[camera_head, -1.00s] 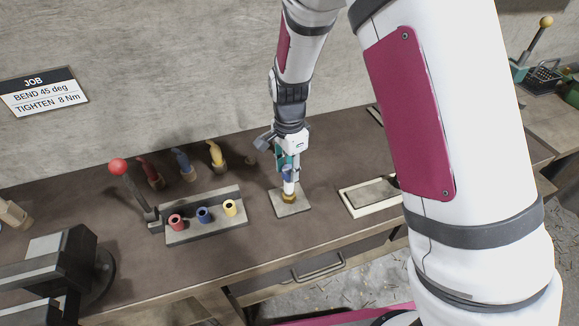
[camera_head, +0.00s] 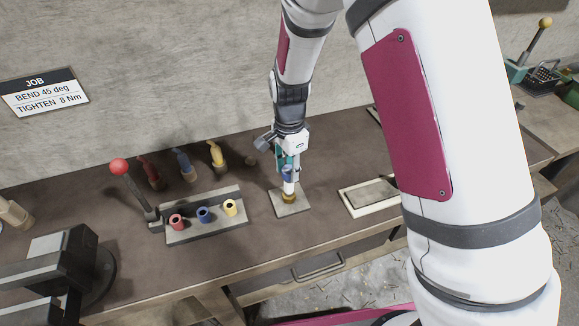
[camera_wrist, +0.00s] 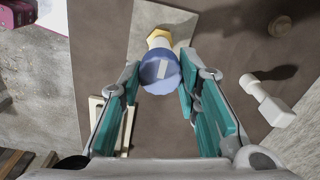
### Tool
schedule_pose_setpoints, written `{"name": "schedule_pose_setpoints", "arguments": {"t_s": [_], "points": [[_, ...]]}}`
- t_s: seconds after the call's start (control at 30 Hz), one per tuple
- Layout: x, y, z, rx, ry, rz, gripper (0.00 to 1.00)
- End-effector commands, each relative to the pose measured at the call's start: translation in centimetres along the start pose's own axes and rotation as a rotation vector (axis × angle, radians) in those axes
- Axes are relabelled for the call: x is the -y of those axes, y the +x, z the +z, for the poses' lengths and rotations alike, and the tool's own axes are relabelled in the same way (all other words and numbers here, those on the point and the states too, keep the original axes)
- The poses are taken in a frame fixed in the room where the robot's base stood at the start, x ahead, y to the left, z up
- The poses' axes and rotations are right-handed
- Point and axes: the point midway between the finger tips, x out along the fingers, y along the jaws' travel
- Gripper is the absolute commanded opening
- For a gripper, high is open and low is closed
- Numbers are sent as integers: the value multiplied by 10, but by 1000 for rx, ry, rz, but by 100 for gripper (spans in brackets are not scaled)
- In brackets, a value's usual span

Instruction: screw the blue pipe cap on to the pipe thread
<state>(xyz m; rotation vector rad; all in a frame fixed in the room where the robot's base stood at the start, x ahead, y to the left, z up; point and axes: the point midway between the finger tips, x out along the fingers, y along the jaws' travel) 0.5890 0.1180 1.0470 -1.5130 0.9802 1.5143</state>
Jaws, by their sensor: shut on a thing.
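My gripper (camera_head: 288,174) points down over the middle of the bench. It is shut on the round blue pipe cap (camera_wrist: 160,71), which has a white stripe on its top and sits between the teal fingers. A little blue also shows between the fingers in the head view. A white pipe (camera_head: 289,187) stands upright below, in a brass-coloured fitting (camera_head: 289,198) on a square grey plate (camera_head: 301,207). The fitting also shows just beyond the cap in the wrist view (camera_wrist: 158,37). The cap lines up with the pipe; the thread is hidden, so how far they engage cannot be told.
Left of the plate is a grey block (camera_head: 215,226) with red, blue and yellow sockets, beside a red-knobbed lever (camera_head: 119,167). Coloured-handled tools (camera_head: 184,163) stand behind it. A pale framed tray (camera_head: 368,194) lies to the right. A dark machine (camera_head: 62,262) stands front left.

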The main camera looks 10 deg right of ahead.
Motion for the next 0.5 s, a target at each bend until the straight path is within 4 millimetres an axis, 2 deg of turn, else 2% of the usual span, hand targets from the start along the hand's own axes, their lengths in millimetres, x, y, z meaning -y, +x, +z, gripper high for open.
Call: {"name": "schedule_pose_setpoints", "arguments": {"t_s": [0.5], "points": [[0, 13, 0, 1, 0, 1, 11]]}}
